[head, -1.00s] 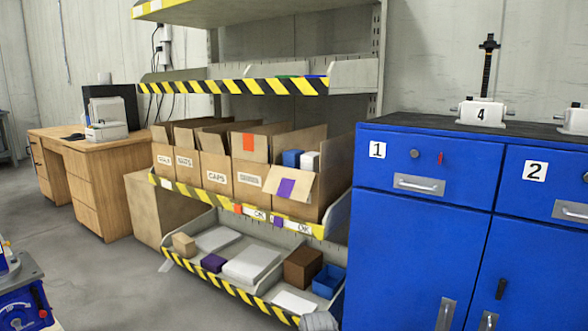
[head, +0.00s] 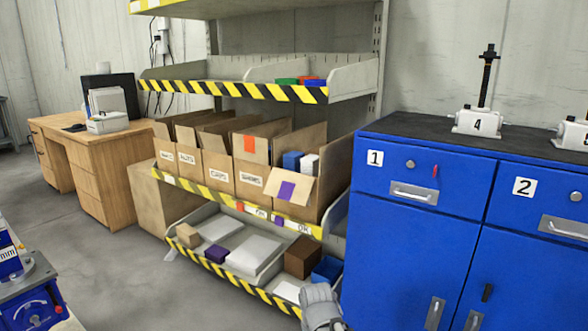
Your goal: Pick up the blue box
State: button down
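Several blue things are in view, and I cannot tell which one the task names. A blue box (head: 292,161) stands upright beside a white one in the right-hand cardboard box (head: 308,190) on the middle shelf. A blue open-topped container (head: 327,269) sits at the right end of the bottom shelf. A small blue item (head: 315,83) lies on the upper shelf. The grey rounded end of my gripper (head: 319,302) shows at the bottom edge, in front of the bottom shelf's right end and below the container. Its fingers cannot be made out.
The bottom shelf (head: 256,287) also holds a brown box (head: 301,257), a purple box (head: 217,253) and white boxes. A blue cabinet (head: 415,235) stands close on the right. A wooden desk (head: 110,165) is at the left. The floor (head: 130,275) between is clear.

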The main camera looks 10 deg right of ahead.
aim_at(292, 160)
jog(key=k, duration=0.65)
jog(key=u, duration=0.3)
jog(key=i, duration=1.65)
jog(key=z, duration=0.05)
